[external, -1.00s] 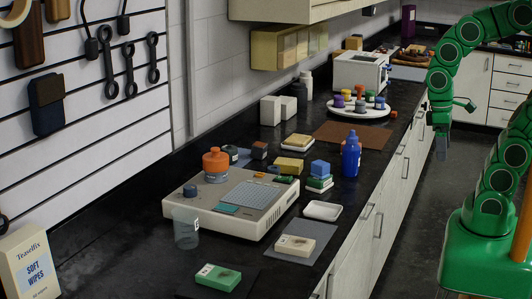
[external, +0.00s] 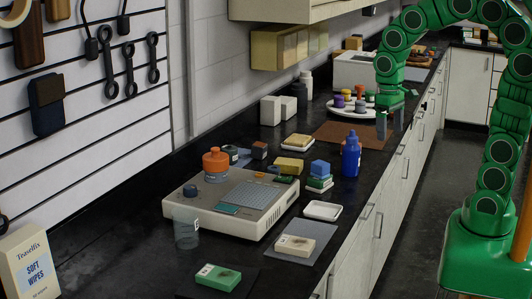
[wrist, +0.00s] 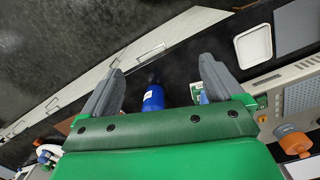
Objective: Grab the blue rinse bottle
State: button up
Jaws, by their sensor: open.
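The blue rinse bottle (external: 351,156) stands upright on the black counter near its front edge. In the wrist view the bottle (wrist: 154,98) shows between the two fingers, beyond the gripper's green body, which hides part of the view. My gripper (external: 390,122) is open and empty, with its fingers pointing down, above the counter behind and to the right of the bottle in the external view. In the wrist view the open fingers of my gripper (wrist: 158,82) are spread wide, and neither touches the bottle.
A blue and green sponge stack (external: 320,175) stands just left of the bottle. A white dish (external: 323,210) lies in front. A brown mat (external: 345,133) and a round white tray (external: 345,110) with small jars lie behind. A grey instrument (external: 255,215) fills the left.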

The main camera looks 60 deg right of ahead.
aim_at(352, 136)
jog(key=w+d+f+m, duration=0.1)
jog(key=w+d, duration=0.2)
jog(key=w, duration=0.2)
jog(key=w+d+f+m, duration=0.1)
jog(key=w+d, duration=0.3)
jog(key=w+d+f+m, duration=0.1)
jog(key=w+d+f, duration=0.1)
jog(key=w, duration=0.3)
jog(key=shift+w+d+t, duration=0.35)
jog(key=shift+d+t, duration=0.05)
jog(key=shift+d, duration=0.4)
jog(key=shift+s+f, duration=0.2)
jog(key=shift+f, duration=3.7)
jog(key=c, duration=1.3)
jog(key=shift+r, duration=0.1)
